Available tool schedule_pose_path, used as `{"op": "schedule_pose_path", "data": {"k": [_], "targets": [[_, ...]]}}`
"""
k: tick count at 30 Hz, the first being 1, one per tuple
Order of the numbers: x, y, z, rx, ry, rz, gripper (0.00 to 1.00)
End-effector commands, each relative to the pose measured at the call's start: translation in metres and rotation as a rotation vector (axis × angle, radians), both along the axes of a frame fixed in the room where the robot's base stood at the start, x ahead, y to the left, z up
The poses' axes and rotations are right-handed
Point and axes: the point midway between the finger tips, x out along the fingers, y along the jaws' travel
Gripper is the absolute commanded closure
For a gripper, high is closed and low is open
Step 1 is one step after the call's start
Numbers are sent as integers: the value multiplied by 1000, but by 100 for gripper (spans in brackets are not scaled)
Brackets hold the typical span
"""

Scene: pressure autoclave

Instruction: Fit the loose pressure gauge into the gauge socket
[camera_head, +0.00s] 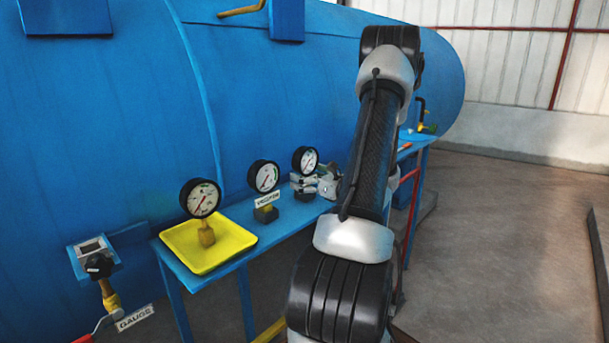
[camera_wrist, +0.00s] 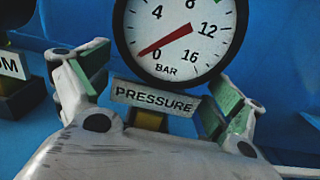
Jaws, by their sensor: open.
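The pressure gauge (camera_wrist: 180,45) has a white dial marked BAR, a black rim and a red needle at 0. It stands upright above a PRESSURE plate (camera_wrist: 152,97); in the head view it is the farthest of three gauges (camera_head: 305,160). My gripper (camera_wrist: 156,88) is open, its green-padded fingers on either side of the plate and stem below the dial; contact cannot be told. It also shows partly behind my arm in the head view (camera_head: 322,181). A GAUGE sign (camera_head: 135,318) hangs at lower left beside a brass fitting (camera_head: 110,299); no socket opening is clear.
A second gauge (camera_head: 201,198) stands in a yellow tray (camera_head: 180,241). A VACUUM-labelled gauge (camera_head: 264,176) stands between it and the pressure gauge on the narrow blue bench (camera_head: 225,267). The big blue autoclave (camera_head: 110,120) rises close behind. Floor at right is open.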

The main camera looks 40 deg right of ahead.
Motion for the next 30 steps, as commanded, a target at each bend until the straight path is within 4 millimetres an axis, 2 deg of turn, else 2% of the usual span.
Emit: {"op": "schedule_pose_path", "data": {"k": [3, 9, 18, 26, 30], "targets": [[7, 1, 0, 0, 1, 1, 6], [7, 1, 0, 0, 1, 0, 8], [7, 1, 0, -1, 1, 0, 62], [7, 1, 2, -2, 0, 0, 63], [7, 0, 11, -5, -2, 1, 63]]}}
